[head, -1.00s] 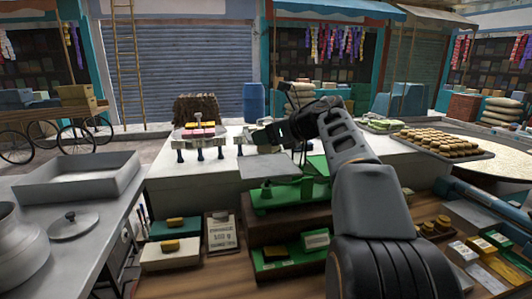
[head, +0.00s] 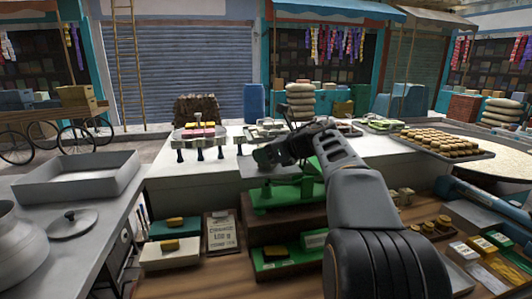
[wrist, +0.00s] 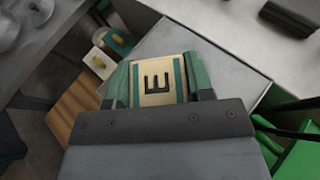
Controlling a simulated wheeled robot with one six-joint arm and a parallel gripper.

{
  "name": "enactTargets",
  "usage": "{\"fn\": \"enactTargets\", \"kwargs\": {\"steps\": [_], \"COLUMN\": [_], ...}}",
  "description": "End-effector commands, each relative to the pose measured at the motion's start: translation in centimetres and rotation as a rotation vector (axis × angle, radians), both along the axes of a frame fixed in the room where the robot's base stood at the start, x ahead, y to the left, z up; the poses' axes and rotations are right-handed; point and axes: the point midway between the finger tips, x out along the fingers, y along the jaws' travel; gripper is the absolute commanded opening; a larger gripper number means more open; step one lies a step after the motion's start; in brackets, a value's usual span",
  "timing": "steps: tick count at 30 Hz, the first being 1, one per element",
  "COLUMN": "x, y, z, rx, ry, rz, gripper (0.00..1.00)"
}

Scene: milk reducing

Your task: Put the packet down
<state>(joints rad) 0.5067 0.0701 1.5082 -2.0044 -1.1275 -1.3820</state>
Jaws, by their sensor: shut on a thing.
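My gripper (wrist: 157,82) is shut on a cream packet (wrist: 152,98) with teal bands and a dark letter on its face, in the wrist view. A green finger stands on each side of it. In the head view my gripper (head: 262,158) is low over a grey metal plate (head: 252,171) beside the green scale (head: 272,194). The packet is hidden behind my gripper there. In the wrist view the plate (wrist: 190,40) spreads beneath and beyond the packet. I cannot tell whether the packet touches it.
A green tray with a yellow block (head: 174,226) and a price sign (head: 222,234) are on the lower shelf. A rack of pink and yellow sweets (head: 199,139) stands at the back left of the white counter. A large metal tray (head: 78,176) is at left.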

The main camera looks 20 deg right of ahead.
Motion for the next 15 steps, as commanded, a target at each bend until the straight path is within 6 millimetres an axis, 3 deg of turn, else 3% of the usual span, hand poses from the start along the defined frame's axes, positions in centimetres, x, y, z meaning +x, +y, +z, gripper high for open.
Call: {"fn": "enactTargets", "kwargs": {"steps": [3,4,11,15], "x": [-0.01,-0.01,0.00,0.00], "y": [0.01,0.01,0.02,0.02], "z": [-0.38,-0.30,-0.24,-0.24], "rx": [0.000,0.000,0.000,0.000], "ry": [0.000,0.000,0.000,0.000], "rz": [0.000,0.000,0.000,0.001], "gripper": [0.22,0.49,0.71,0.73]}}
